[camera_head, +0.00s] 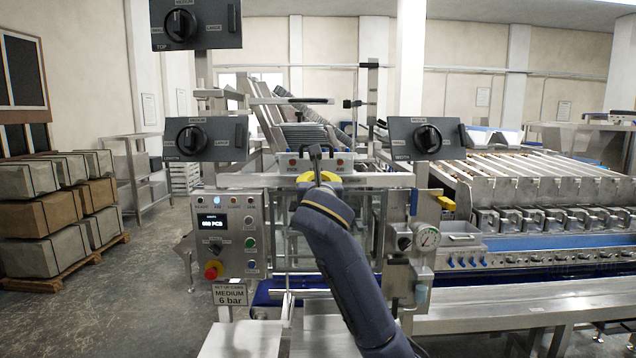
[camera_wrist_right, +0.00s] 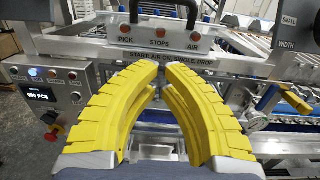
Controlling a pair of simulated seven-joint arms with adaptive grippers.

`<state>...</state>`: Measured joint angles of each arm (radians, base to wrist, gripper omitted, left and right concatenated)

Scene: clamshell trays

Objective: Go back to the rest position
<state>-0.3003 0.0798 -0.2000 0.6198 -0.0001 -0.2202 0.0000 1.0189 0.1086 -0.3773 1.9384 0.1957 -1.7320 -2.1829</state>
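My right arm rises from the bottom of the head view, and its yellow-fingered right gripper (camera_head: 318,178) is in front of the machine's upper panel. In the right wrist view the two yellow fingers (camera_wrist_right: 163,68) curve inward and their tips come together with nothing seen between them. A dark handle (camera_wrist_right: 166,12) stands behind and above the fingertips on the panel labelled pick, stops and air (camera_wrist_right: 215,45); the fingers look apart from it. My left gripper is not in view.
A control box (camera_head: 228,240) with a red stop button is left of my arm. A pressure gauge (camera_head: 427,236) is to its right. Dial panels (camera_head: 205,139) (camera_head: 427,138) flank the gripper. A conveyor with clamps (camera_head: 540,220) extends right. Stacked boxes (camera_head: 55,205) stand at far left.

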